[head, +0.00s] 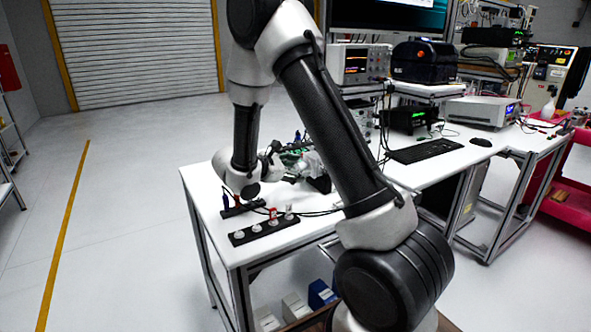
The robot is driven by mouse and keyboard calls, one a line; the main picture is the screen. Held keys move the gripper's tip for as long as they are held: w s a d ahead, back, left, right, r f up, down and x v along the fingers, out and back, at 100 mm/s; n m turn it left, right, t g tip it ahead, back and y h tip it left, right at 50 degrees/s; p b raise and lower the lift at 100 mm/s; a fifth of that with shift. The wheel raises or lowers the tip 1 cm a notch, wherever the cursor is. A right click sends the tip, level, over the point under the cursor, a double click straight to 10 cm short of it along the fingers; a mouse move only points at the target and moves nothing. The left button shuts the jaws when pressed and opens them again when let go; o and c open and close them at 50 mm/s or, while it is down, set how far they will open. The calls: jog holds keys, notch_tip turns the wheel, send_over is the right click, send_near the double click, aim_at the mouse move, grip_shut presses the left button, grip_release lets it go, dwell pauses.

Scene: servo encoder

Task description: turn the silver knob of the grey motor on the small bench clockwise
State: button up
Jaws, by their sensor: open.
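My arm reaches over the left end of the white bench (215,180), and its wrist is low above the top. My gripper (289,165) is small in the head view, turned to the right and open. A grey body (312,162) on a dark mount, which looks like the motor, is just right of the gripper, partly behind my arm. The silver knob cannot be made out there. I cannot tell whether the jaws are around it, beside it or touching it.
A black strip with several silver-white round pieces (257,228) lies at the bench's front left, with a red piece behind it. Dark cables cross nearby. A keyboard (426,151) and instruments stand farther right. The floor left of the bench is clear.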

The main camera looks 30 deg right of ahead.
jog(key=v, duration=1.2)
jog(key=w+d+f+n+g, duration=0.1)
jog(key=d, duration=0.2)
jog(key=w+d+f+n+g, duration=0.1)
jog(key=d+n, duration=0.1)
jog(key=d, duration=0.2)
jog(key=d+f+n+g, duration=0.1)
jog(key=d+f+n, duration=0.1)
jog(key=d, duration=0.2)
jog(key=shift+w+d+f, duration=0.1)
jog(key=shift+w+d, duration=0.15)
jog(key=shift+w, duration=0.15)
jog(key=shift+c, duration=0.3)
jog(key=c, duration=0.9)
